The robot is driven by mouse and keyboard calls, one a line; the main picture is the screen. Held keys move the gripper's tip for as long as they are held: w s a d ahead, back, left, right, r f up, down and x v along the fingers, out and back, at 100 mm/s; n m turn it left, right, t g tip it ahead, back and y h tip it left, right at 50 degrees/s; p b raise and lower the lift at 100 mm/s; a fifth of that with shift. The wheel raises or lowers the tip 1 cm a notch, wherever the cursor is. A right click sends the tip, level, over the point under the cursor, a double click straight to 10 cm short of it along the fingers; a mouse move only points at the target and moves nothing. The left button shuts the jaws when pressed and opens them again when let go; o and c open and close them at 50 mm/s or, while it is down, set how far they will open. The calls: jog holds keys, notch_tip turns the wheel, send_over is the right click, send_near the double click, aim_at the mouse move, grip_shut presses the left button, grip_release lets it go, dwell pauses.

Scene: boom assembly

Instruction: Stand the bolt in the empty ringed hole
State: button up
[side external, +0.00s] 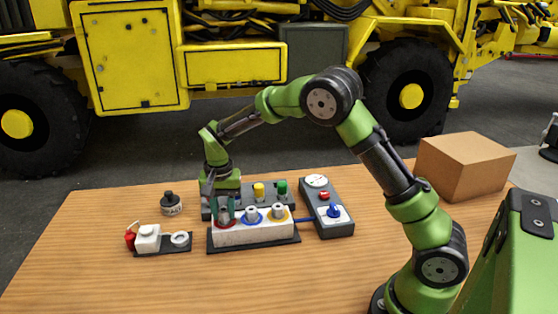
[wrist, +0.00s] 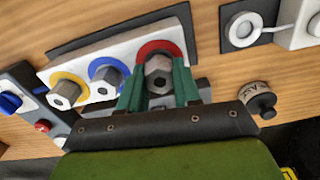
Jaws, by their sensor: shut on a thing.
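A white block (side external: 252,232) on a dark base carries red, blue and yellow rings in a row; it also shows in the wrist view (wrist: 132,60). Grey hex-headed bolts stand in the blue ring (wrist: 108,78) and the yellow ring (wrist: 64,92). My gripper (side external: 225,212) points down over the red ring (wrist: 160,48) at the block's left end in the side view. Its green fingers are shut on a grey hex bolt (wrist: 159,75), which lines up with the red ring. The bolt's lower end is hidden, so its depth in the hole cannot be told.
A dark rack with yellow (side external: 258,191) and green (side external: 281,187) pieces stands close behind the block. A grey control box (side external: 335,222) is at its right, joined by a blue cable. A black-capped bottle (side external: 171,205) and a small white device (side external: 147,239) are at left. The front table is clear.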

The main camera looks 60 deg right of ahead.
jog(key=o, duration=1.1)
jog(key=shift+r, duration=3.5)
jog(key=s+a+r+n+t+y, duration=0.1)
jog(key=s+r+n+t, duration=0.2)
jog(key=s, duration=0.9)
jog(key=s+a+r+n+t+y, duration=0.1)
jog(key=s+r+n+t, duration=0.2)
jog(key=s+r, duration=0.4)
jog(key=s+t, duration=0.1)
jog(key=s, duration=0.4)
jog(key=shift+s, duration=0.25)
